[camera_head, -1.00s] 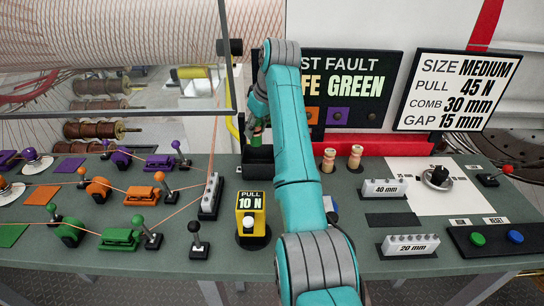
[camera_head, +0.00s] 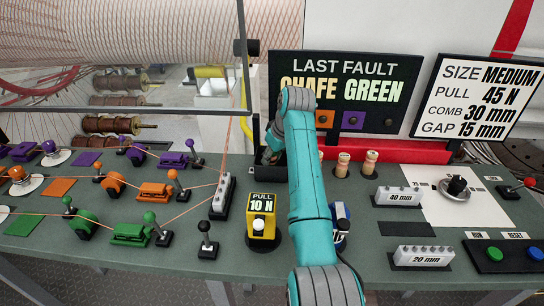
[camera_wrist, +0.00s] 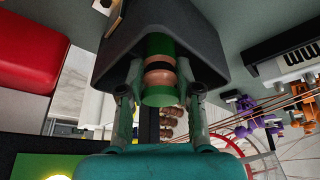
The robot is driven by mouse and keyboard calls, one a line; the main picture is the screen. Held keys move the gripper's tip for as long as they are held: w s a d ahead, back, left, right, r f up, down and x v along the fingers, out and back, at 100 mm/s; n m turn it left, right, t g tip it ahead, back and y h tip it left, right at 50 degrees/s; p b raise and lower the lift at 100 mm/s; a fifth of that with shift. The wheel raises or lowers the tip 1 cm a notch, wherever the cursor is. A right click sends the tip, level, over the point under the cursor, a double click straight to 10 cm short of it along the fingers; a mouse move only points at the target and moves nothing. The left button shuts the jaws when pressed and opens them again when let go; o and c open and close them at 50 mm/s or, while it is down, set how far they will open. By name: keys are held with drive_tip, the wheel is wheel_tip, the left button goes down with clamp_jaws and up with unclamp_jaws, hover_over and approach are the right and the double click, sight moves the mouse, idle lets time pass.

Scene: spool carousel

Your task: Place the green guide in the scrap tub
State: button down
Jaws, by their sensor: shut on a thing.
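The green guide (camera_wrist: 158,90) is a short green cylinder with copper and dark bands, seen in the wrist view. My gripper (camera_wrist: 160,88) is shut on it, one finger on each side. The scrap tub, a black box (camera_head: 272,174), stands at the back of the bench, left of my arm; its dark wall (camera_wrist: 208,48) surrounds the far end of the guide in the wrist view. In the head view my gripper (camera_head: 268,156) is down at the tub's opening. There the guide is mostly hidden, and I cannot tell whether it touches the tub.
A yellow pull gauge (camera_head: 261,215) and a white comb block (camera_head: 222,197) stand in front of the tub. The fault sign (camera_head: 345,95) rises behind. Threads run across the left side.

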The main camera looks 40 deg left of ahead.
drive_tip(key=c, duration=0.8)
unclamp_jaws()
drive_tip(key=shift+f, duration=0.1)
drive_tip(key=v, duration=1.2)
drive_tip(key=shift+d, duration=0.1)
